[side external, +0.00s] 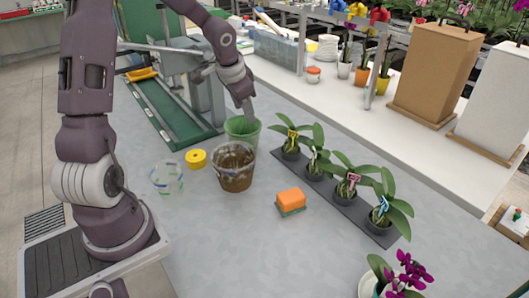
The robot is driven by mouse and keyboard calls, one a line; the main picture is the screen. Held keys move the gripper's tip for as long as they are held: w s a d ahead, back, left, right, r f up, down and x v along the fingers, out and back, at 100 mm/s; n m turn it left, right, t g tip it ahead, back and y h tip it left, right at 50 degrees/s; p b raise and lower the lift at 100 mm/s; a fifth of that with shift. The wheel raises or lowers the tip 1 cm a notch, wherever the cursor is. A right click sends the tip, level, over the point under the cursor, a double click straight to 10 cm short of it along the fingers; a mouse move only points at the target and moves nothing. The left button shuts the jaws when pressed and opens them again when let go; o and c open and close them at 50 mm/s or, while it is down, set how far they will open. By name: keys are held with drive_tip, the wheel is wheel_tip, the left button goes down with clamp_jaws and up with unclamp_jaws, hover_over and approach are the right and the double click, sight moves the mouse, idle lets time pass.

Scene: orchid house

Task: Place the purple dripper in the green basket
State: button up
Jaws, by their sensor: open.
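The green basket (236,128) stands on the grey table, behind a brown-stained clear bucket that hides its lower part. My gripper (247,112) points down at the basket's mouth, with its fingertips over or just inside the right side of the rim. The jaws are open, though the gap between them is hard to see from this side. I cannot make out a purple dripper anywhere in the view. The inside of the basket is mostly hidden, so I cannot tell whether it lies in there.
The stained bucket (233,170) touches or nearly touches the basket's front. A clear bowl (167,178), a yellow roll (196,159) and an orange sponge (290,199) lie nearby. Potted orchids stand on a dark tray (345,211) to the right.

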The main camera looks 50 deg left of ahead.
drive_tip(key=s+d+r+y, duration=0.1)
drive_tip(key=s+d+r, duration=0.6)
drive_tip(key=d+r, duration=0.25)
drive_tip(key=s+d+r+t+h, duration=0.1)
drive_tip(key=s+d, duration=0.5)
drive_tip(key=s, duration=0.2)
drive_tip(key=s+d+r+h, duration=0.1)
drive_tip(key=s+d+h, duration=0.1)
drive_tip(key=s+d, duration=0.4)
drive_tip(key=s, duration=0.3)
drive_tip(key=shift+d+r+n+t+h, duration=0.2)
drive_tip(key=shift+r+n+t+h, duration=0.1)
drive_tip(key=shift+n+t, duration=0.1)
